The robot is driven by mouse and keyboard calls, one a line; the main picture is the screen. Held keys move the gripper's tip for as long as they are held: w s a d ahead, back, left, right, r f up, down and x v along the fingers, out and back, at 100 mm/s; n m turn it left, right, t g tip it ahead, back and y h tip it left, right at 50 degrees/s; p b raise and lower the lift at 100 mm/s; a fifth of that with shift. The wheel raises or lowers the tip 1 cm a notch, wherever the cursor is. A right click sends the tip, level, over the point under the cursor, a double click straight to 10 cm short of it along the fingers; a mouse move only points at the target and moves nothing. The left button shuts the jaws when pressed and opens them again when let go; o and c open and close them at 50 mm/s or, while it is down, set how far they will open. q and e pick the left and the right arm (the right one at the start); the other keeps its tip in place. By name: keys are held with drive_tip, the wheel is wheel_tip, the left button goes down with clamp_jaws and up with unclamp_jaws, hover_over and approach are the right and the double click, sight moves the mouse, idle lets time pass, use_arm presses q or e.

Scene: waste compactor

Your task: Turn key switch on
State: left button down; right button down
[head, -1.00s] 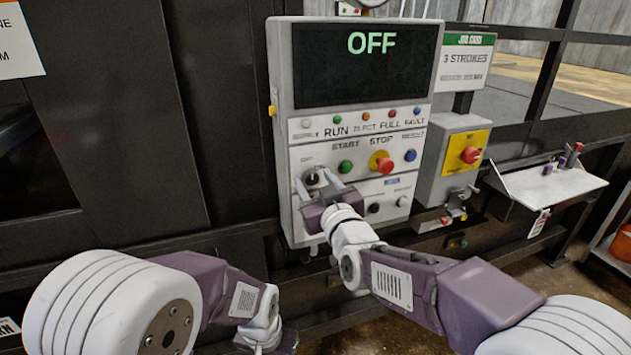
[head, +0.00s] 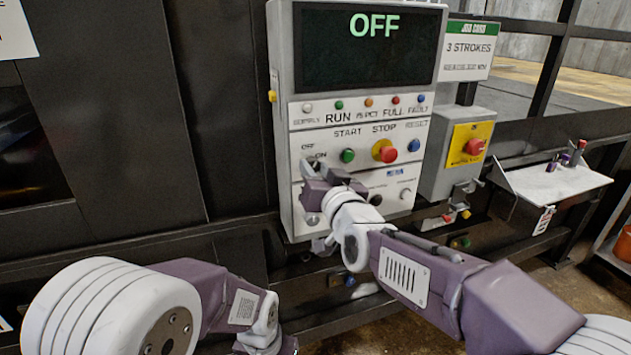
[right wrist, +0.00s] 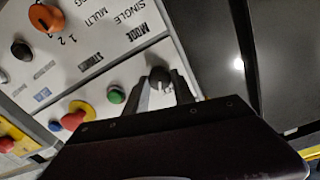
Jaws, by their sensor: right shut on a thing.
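The control panel (head: 293,140) stands upright, and its screen (head: 370,47) reads OFF. The key switch, a small dark round knob with a light mark, shows in the right wrist view (right wrist: 158,76), beside the green start button (right wrist: 116,95). In the head view my right gripper (head: 317,168) covers it, just below the OFF and ON labels. My right gripper is shut on the key switch, one finger on each side, as the right wrist view shows (right wrist: 163,84). My left gripper (head: 275,346) is low at the bottom edge, cut off, and its fingers are hidden.
The red stop button (head: 386,151) and blue reset button (head: 414,145) sit to the right of the start button. A yellow-backed red button box (head: 470,147) is mounted beside the panel. A small shelf (head: 555,183) juts out at the right.

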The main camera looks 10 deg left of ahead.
drive_tip(key=m+b, duration=0.2)
drive_tip(key=m, duration=0.1)
drive_tip(key=shift+f+m+b, duration=0.1)
drive_tip(key=shift+m+b, duration=0.2)
drive_tip(key=shift+b, duration=0.1)
drive_tip(key=shift+m+b, duration=1)
drive_tip(key=shift+m, duration=0.7)
drive_tip(key=shift+r, duration=0.2)
drive_tip(key=c, duration=1.1)
unclamp_jaws()
drive_tip(key=shift+f, duration=0.1)
drive_tip(key=shift+o, duration=0.2)
drive_tip(key=v, duration=0.9)
drive_tip(key=shift+b, duration=0.35)
drive_tip(key=shift+w+d, duration=0.1)
